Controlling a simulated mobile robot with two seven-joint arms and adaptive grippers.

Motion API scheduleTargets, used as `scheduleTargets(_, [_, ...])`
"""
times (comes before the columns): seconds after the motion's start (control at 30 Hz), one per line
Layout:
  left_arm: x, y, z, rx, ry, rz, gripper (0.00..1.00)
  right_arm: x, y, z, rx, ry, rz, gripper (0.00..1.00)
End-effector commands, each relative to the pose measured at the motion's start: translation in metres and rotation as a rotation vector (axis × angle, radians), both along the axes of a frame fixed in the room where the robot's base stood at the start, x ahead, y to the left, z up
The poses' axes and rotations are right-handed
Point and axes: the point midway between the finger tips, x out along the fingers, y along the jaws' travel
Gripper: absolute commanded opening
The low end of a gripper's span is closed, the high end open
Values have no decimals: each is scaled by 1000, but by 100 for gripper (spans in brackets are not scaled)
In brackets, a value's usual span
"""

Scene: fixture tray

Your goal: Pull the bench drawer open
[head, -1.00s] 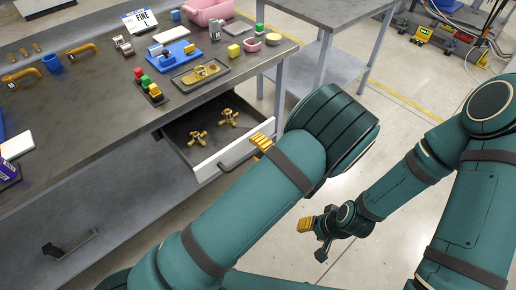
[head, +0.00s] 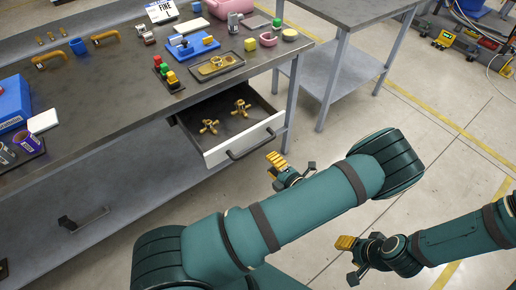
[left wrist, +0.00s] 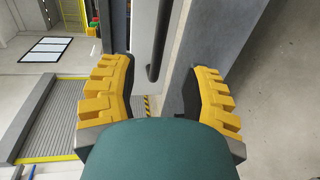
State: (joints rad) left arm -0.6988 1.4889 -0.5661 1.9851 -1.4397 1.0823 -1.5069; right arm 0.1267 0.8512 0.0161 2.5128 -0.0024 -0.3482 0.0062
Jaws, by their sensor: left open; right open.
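The bench drawer (head: 222,154) stands open, pulled out from under the bench top. Its front is white with a dark bar handle (head: 248,145), and its dark inside holds two brass valve-like parts (head: 240,107). My left gripper (head: 280,168) is open just in front of the drawer's right part, apart from the handle. In the left wrist view its yellow-padded fingers (left wrist: 160,95) are spread wide. The dark handle (left wrist: 156,55) shows ahead between them, beside the pale drawer front, with nothing gripped. My right gripper (head: 352,260) is open and empty over the floor, lower right.
The bench top (head: 120,88) carries a blue tray (head: 192,45), a dark tray with a brass part (head: 214,68), coloured blocks and yellow handles. A side table (head: 345,18) stands at the back right. The floor in front of the drawer is clear.

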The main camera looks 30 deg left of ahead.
Motion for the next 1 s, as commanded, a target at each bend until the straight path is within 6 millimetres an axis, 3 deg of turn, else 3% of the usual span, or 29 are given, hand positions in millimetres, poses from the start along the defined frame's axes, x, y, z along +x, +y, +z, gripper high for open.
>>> scheduleTargets(0.3, [24,57,-14,0,-1,2,48,1,0,-9,0,-2,-1,47])
scheduleTargets(0.5, [35,84,-20,0,-1,0,48,2,-1,-13,-1,-4,-1,47])
scheduleTargets(0.7, [40,96,-22,0,0,-2,48,2,-1,-15,-2,-4,-2,47])
scheduleTargets(1.0, [41,97,-22,0,0,-2,48,2,-1,-15,-2,-6,-1,47])
